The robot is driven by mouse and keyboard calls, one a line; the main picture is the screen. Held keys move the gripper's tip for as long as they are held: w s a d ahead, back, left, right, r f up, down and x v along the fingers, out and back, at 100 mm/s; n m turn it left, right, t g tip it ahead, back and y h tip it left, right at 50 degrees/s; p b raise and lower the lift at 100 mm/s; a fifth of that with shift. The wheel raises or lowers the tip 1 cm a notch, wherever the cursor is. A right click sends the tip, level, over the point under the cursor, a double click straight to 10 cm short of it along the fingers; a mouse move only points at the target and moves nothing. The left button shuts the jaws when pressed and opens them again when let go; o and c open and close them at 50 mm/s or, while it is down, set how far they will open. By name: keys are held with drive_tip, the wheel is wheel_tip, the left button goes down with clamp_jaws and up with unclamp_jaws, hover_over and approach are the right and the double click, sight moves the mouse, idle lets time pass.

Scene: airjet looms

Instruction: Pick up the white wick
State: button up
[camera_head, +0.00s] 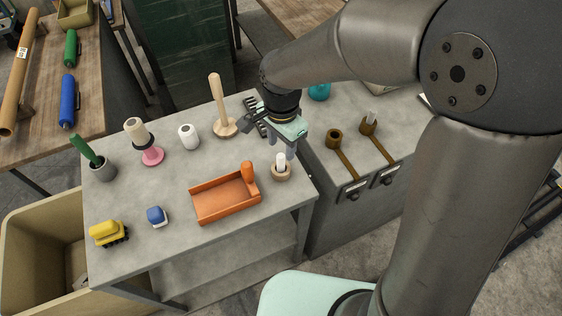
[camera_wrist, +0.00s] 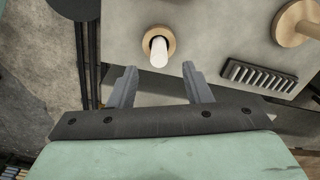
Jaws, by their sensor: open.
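The white wick (camera_head: 281,159) stands in a round wooden holder (camera_head: 281,173) near the grey table's right edge. In the wrist view the white wick (camera_wrist: 159,52) rises from the holder's dark hole, and the tan ring of the holder (camera_wrist: 154,30) shows around it. My gripper (camera_head: 281,147) is just above the wick. In the wrist view the two grey fingers of my gripper (camera_wrist: 159,70) are spread apart, with the wick lying between and just beyond their tips. Nothing is held. I cannot tell the exact height gap.
An orange tray (camera_head: 225,196) stands left of the holder. A wooden peg stand (camera_head: 223,124) and a black comb-like rack (camera_wrist: 259,76) are close by. A white spool (camera_head: 188,136) is farther left.

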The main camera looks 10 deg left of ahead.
sight(281, 155)
wheel_tip(281, 155, down, 5)
drive_tip(key=shift+p, duration=0.55)
clamp_jaws()
drive_tip(key=shift+r, duration=0.15)
